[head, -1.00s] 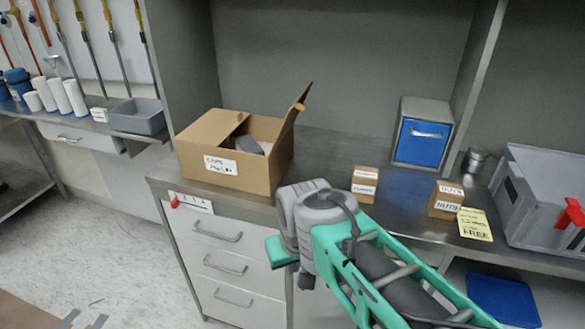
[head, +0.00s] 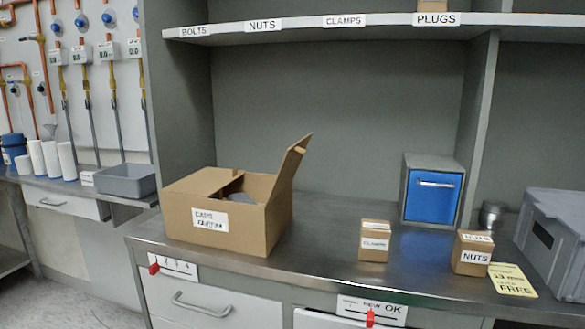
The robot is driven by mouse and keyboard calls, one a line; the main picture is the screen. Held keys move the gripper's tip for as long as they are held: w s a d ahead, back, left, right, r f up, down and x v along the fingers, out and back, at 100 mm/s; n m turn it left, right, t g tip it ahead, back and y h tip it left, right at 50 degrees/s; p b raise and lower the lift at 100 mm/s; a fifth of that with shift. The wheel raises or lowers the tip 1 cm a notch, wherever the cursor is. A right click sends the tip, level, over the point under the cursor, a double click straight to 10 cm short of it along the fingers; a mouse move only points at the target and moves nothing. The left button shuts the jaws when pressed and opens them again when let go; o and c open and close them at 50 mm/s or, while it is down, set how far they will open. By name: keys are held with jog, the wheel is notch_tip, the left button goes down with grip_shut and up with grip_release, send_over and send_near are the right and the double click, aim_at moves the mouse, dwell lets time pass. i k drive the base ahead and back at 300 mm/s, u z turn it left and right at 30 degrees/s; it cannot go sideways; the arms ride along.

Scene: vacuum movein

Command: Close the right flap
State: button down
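A brown cardboard box (head: 262,225) with a white handwritten label stands on the metal counter at the left of the middle. Its right flap (head: 290,163) stands up, tilted a little outward to the right. A flap on the left part of the top (head: 200,182) lies folded down over the opening. Something grey and dark shows inside the box through the gap; I cannot tell what it is. My gripper and arm are not in view.
On the counter (head: 330,235) to the right stand a small clamps box (head: 374,246), a nuts box (head: 471,257), a blue-fronted cabinet (head: 432,195), a metal cup (head: 491,215) and a grey case (head: 560,240). A labelled shelf (head: 330,27) hangs above. Counter between box and clamps box is clear.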

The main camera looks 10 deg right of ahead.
aim_at(291, 160)
jog(key=u, duration=0.45)
jog(key=k, duration=1.15)
jog(key=u, duration=1.35)
jog(key=i, duration=0.85)
jog(key=z, duration=0.45)
jog(key=i, duration=0.8)
jog(key=z, duration=0.75)
